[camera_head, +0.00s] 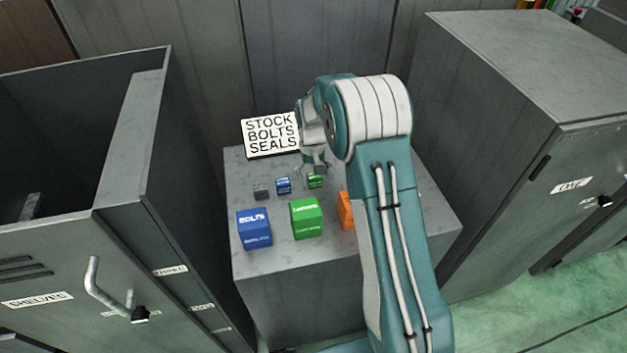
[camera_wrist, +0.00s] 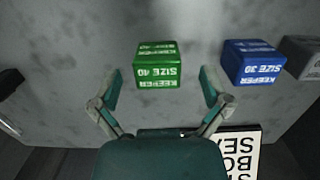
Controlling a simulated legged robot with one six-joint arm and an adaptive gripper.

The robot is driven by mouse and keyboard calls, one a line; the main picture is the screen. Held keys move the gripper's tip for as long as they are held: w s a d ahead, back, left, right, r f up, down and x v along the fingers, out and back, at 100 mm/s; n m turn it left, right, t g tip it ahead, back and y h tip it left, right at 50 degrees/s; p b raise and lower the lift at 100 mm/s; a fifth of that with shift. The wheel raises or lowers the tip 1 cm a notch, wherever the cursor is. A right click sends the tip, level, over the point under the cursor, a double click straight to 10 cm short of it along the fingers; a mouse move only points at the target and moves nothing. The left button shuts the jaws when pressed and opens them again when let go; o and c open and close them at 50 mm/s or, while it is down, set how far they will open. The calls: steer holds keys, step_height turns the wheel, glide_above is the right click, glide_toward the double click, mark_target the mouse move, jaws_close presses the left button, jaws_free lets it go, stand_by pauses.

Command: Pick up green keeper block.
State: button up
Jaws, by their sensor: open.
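The green keeper block (camera_wrist: 157,66) lies on the grey cabinet top and shows "KEEPER SIZE 40" in the wrist view, upside down. In the head view the small green block (camera_head: 316,181) sits just below my gripper (camera_head: 314,168), partly hidden by it. In the wrist view my gripper (camera_wrist: 159,92) is open, with one finger to the left and one to the right of the block's near end. The fingers appear apart from the block, and nothing is between them but the view of it.
A small blue block (camera_head: 284,185) marked "SIZE 30" and a small grey block (camera_head: 261,192) lie left of the green one. Larger blue (camera_head: 254,229), green (camera_head: 306,218) and orange (camera_head: 346,211) boxes stand in front. A sign (camera_head: 270,134) stands behind. Tall cabinets flank the grey top (camera_head: 290,263).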

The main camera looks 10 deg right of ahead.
steer(key=shift+d, duration=0.15)
steer(key=c, duration=1.3)
steer(key=shift+r, duration=0.1)
